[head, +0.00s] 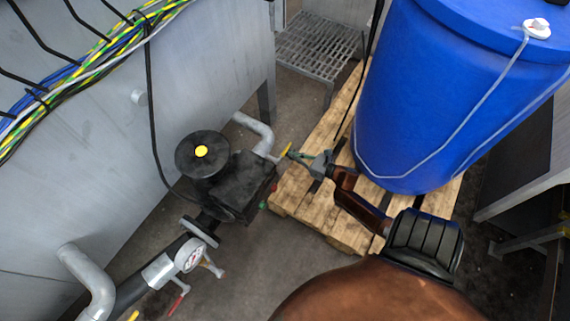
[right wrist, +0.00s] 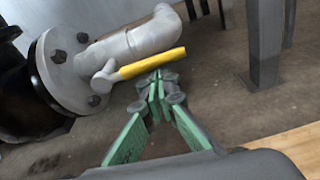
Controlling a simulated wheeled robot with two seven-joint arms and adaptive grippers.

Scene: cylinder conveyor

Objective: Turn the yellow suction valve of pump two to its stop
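The yellow valve lever (right wrist: 152,63) sits on a grey pipe stub beside a bolted flange (right wrist: 68,68) in the right wrist view. In the head view the lever (head: 287,149) is a small yellow bar near the grey elbow pipe, right of the dark pump (head: 235,185). My right gripper (head: 298,156) reaches in from the right, and its tips are at the lever. In the wrist view its green fingers (right wrist: 157,80) converge, tips together just below the lever's middle. Whether they touch it I cannot tell. My left gripper is not in view.
A blue drum (head: 430,95) stands on a wooden pallet (head: 315,205) close to my right arm. A grey tank (head: 80,130) with cables fills the left. A gauge (head: 190,254) and a red-handled valve (head: 178,303) are at lower left. A metal grate step (head: 318,45) is behind.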

